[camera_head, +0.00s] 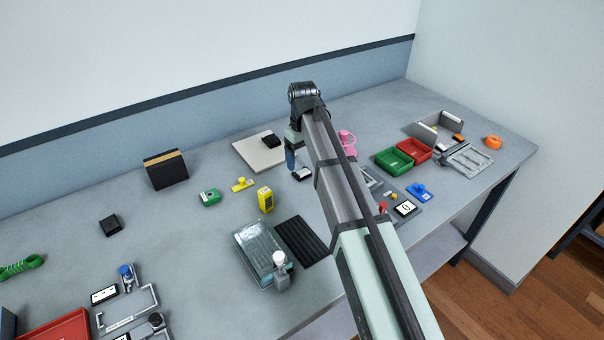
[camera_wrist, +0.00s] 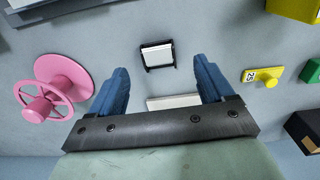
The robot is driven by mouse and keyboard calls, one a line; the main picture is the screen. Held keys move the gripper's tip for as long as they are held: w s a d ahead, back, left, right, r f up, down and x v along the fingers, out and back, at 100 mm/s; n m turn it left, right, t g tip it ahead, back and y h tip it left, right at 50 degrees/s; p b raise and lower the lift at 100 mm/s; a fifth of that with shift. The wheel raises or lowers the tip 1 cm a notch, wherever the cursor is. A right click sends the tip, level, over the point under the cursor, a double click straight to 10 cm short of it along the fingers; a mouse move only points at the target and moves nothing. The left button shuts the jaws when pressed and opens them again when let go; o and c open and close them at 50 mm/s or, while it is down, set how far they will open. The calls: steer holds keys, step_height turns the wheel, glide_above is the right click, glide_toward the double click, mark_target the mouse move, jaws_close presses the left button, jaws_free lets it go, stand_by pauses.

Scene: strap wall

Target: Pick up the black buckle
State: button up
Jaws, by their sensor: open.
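A small black piece with a white face, which looks like the black buckle (camera_head: 302,174), lies on the grey table just right of my gripper (camera_head: 291,160) in the head view. In the wrist view the buckle (camera_wrist: 146,62) shows between and beyond the fingertips of my gripper (camera_wrist: 160,72). The blue fingers are spread apart with nothing between them. They stand above the table, apart from the buckle. A pale strip (camera_wrist: 173,102) lies nearer the gripper's palm, partly hidden by it.
A pink handwheel (camera_wrist: 63,84) stands to one side, and a yellow knob (camera_wrist: 262,76) to the other. A yellow box (camera_head: 266,199), a ribbed black mat (camera_head: 303,242) and a pale board (camera_head: 252,153) are nearby. Green (camera_head: 393,161) and red trays (camera_head: 414,149) stand at right.

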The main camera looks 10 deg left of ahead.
mark_target(303, 172)
step_height(303, 172, down, 5)
steer(key=shift+w, duration=0.1)
steer(key=c, duration=1)
